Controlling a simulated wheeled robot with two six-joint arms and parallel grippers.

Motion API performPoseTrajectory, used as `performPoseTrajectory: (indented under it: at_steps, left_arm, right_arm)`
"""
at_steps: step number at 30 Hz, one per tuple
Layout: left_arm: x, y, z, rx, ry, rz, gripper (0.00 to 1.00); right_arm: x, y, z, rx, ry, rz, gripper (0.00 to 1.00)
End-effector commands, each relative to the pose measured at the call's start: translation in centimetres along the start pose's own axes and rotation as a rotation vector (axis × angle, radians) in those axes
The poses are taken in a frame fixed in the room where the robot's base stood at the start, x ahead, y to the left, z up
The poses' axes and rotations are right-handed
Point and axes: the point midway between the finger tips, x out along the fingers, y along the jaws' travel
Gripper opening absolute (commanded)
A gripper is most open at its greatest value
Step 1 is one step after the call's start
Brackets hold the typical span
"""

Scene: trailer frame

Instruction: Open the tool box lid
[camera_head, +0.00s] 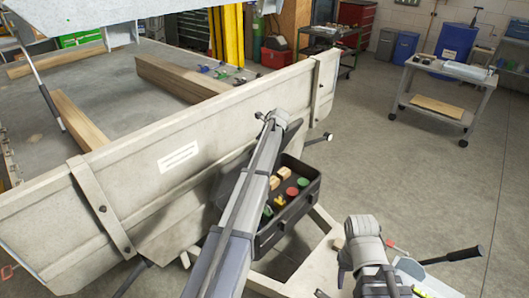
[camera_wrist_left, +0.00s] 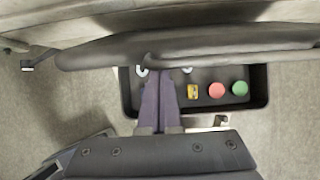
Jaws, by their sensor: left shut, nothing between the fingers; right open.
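The black tool box (camera_head: 313,192) is fixed beside the trailer wall, with its lid raised. Its inside shows red and green round pieces and light blocks. The dark lid (camera_head: 227,188) stands toward the trailer wall, partly hidden behind my left arm. In the left wrist view the lid (camera_wrist_left: 240,42) crosses above the open box (camera_wrist_left: 262,90). My left gripper (camera_wrist_left: 157,72) is shut and empty, its tips by the lid's lower edge; contact is unclear. In the head view it is hidden by its arm. My right gripper (camera_head: 346,262) is low at right, open, away from the box.
The pale trailer wall (camera_head: 120,185) runs behind the box, with timber (camera_head: 180,78) lying beyond it. Pale frame beams (camera_head: 318,262) lie below the box. A grey cart (camera_head: 445,90) stands far right. The floor between is clear.

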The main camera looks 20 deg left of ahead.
Motion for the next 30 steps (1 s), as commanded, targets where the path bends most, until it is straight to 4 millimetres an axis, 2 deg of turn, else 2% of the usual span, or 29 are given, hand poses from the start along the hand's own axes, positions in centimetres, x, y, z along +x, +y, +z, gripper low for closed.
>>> performPoseTrajectory:
  at_steps: [1, 7, 23, 30]
  left_arm:
    - [-0.1, 0.0, 0.8, -0.002, 0.000, 0.001, 0.00]
    - [0.0, 0.0, 1.8, -0.001, 0.000, 0.000, 0.00]
    - [0.0, 0.0, 2.0, -0.001, 0.000, 0.000, 0.00]
    - [-1.1, -0.1, 2.1, -0.001, 0.000, 0.000, 0.00]
  right_arm:
    - [-0.5, 0.1, 0.0, 0.000, 0.000, 0.000, 0.50]
    - [-0.9, 0.1, 0.1, 0.000, 0.000, 0.000, 0.50]
    - [-0.9, 0.1, 0.1, 0.000, 0.000, 0.000, 0.50]
    - [-2.0, 0.2, 0.1, 0.000, 0.000, 0.000, 0.50]
